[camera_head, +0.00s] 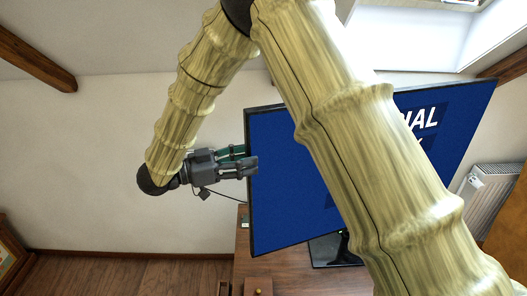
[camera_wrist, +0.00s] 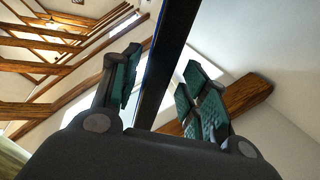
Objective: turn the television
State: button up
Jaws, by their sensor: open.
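The television (camera_head: 278,195) has a blue screen with white lettering and a thin black frame. It stands on a black foot (camera_head: 330,252) in the head view, and my arm hides the middle of its screen. My gripper (camera_head: 246,160) is at the television's left edge, about mid-height. In the wrist view the television's dark edge (camera_wrist: 166,50) runs between the two green-padded fingers of my open gripper (camera_wrist: 163,68). One finger is on each side of the edge. I cannot tell whether either pad touches it.
The television stands on a brown wooden table (camera_head: 251,268). A white radiator (camera_head: 494,188) is on the wall at the right. The space left of the television is clear up to the wall (camera_head: 90,170). Wooden beams (camera_head: 34,60) cross the upper area.

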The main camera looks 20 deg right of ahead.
aim_at(264, 156)
jog(key=shift+d+p, duration=0.75)
jog(key=shift+d, duration=1.9)
grip_shut()
